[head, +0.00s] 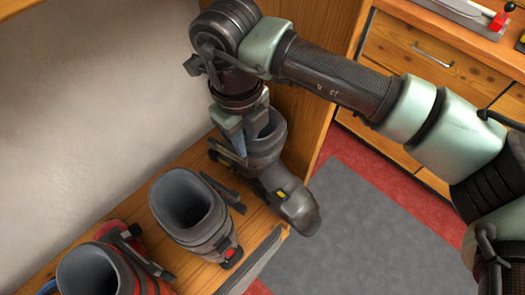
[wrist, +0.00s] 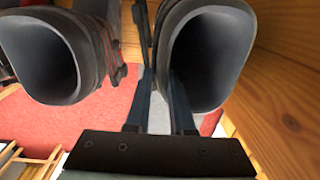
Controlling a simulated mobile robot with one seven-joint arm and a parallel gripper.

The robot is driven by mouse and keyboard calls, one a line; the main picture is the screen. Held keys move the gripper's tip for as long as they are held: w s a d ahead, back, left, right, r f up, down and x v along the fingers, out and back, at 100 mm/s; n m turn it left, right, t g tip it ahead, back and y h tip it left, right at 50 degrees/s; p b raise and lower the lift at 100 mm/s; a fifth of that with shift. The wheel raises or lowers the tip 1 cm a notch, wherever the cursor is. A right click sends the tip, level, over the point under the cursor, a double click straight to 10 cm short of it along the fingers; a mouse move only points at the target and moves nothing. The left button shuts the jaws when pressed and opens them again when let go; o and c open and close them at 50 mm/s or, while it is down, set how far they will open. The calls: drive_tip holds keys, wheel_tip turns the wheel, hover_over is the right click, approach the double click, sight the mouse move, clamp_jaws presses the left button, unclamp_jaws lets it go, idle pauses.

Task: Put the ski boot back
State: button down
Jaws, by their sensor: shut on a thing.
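My gripper (head: 240,143) is shut on the cuff of a dark grey ski boot (head: 295,207) with a small yellow mark. In the wrist view, my gripper (wrist: 160,112) pinches the left wall of the boot's cuff (wrist: 215,55), one finger inside the opening and one outside. The boot is upright at the right end of the wooden shelf (head: 187,158), its toe reaching past the front edge. I cannot tell whether its sole touches the shelf. Its far side is partly hidden by my gripper.
A grey boot with a red buckle (head: 190,212) stands just left of the held boot. A red-and-black boot (head: 95,272) is farther left. A wooden side panel (head: 308,90) rises close on the right. A grey mat (head: 365,235) lies on the red floor.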

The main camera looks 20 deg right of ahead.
drive_tip(key=w+a+f, duration=0.2)
drive_tip(key=w+f, duration=0.1)
drive_tip(key=w, duration=0.7)
drive_tip(key=shift+w+a+f, duration=0.15)
drive_tip(key=shift+w+a, duration=0.05)
drive_tip(key=shift+a, duration=0.15)
drive_tip(key=shift+f, duration=0.1)
drive_tip(key=c, duration=0.8)
unclamp_jaws()
drive_tip(key=shift+s+f, duration=0.1)
drive_tip(key=r, duration=0.7)
drive_tip(key=shift+a+r+p, duration=0.2)
drive_tip(key=shift+r+p, duration=0.15)
drive_tip(key=shift+s, duration=0.1)
